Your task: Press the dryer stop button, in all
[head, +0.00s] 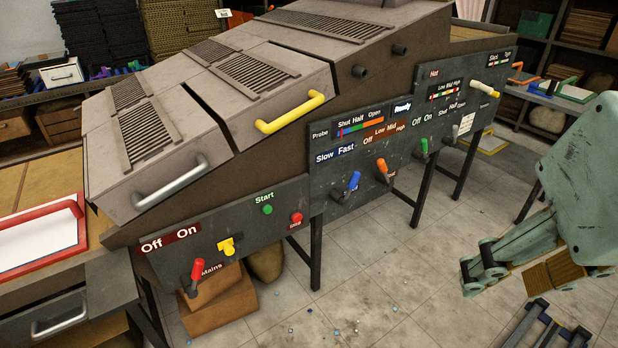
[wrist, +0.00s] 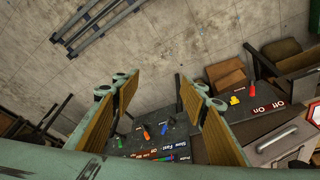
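The red stop button (head: 296,218) sits on the dark lower panel of the dryer (head: 225,232) in the head view, at that panel's right end. A green start button (head: 267,209) is to its left. My gripper (head: 500,274) is at the right of the head view, well apart from the button, over the floor. In the wrist view my gripper (wrist: 155,92) is open, its two wood-faced fingers wide apart with nothing between them. The control panels show small below and between the fingers; I cannot pick out the stop button there with certainty.
A red mains lever (head: 196,270) and a yellow switch (head: 227,246) stick out left of the buttons. Blue (head: 352,182), orange (head: 382,168) and green (head: 423,147) levers project from the panel to the right. Cardboard boxes (head: 222,305) stand below. The floor between gripper and panel is open.

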